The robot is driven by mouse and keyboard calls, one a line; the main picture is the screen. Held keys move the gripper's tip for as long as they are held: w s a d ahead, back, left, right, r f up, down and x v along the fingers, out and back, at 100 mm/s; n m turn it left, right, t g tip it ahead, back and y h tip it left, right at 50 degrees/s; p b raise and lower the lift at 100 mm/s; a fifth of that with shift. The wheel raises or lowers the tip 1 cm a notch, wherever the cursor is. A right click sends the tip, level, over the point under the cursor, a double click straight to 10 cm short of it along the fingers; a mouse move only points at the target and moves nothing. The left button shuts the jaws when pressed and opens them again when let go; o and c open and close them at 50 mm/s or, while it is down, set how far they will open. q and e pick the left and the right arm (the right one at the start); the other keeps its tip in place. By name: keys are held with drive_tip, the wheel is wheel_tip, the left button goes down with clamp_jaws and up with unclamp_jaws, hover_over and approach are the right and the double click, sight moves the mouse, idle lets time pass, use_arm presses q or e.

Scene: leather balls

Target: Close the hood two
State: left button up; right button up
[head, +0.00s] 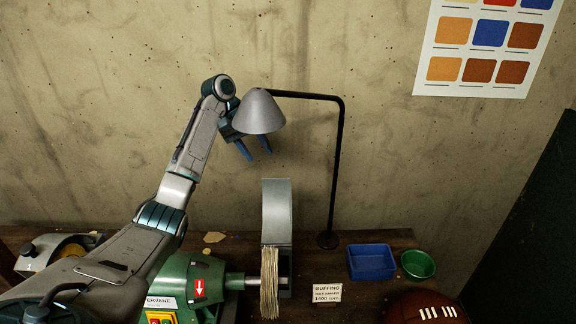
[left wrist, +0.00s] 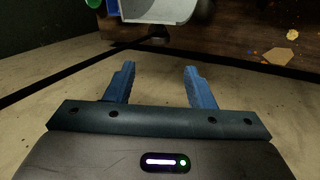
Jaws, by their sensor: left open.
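A curved grey metal hood (head: 277,212) stands upright behind the fabric buffing wheel (head: 269,285) of the green machine. The wheel's front is uncovered. My left gripper (head: 254,150) is above the hood, close to the wall, with its blue fingers pointing down. It is open and empty, apart from the hood, and partly hidden behind the lamp shade. In the left wrist view its spread fingers (left wrist: 160,82) show, with a pale grey curved piece (left wrist: 158,10), seemingly the hood, beyond them at the top edge. My right gripper is out of view.
A lamp with a grey cone shade (head: 259,112) and black pole (head: 337,170) stands close beside my left gripper. A blue bin (head: 371,262), green bowl (head: 418,264), brown leather ball (head: 425,308) and buffing sign (head: 327,293) are at right. The green motor (head: 190,283) is at left.

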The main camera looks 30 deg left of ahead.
use_arm(q)
drive_tip(key=p+x, duration=0.1)
drive_tip(key=x, duration=0.8)
drive_tip(key=shift+d+f, duration=0.25)
drive_tip(key=shift+d, duration=0.05)
drive_tip(key=shift+f, duration=0.2)
drive_tip(key=shift+d+f, duration=0.1)
drive_tip(key=shift+f, duration=0.05)
clamp_jaws()
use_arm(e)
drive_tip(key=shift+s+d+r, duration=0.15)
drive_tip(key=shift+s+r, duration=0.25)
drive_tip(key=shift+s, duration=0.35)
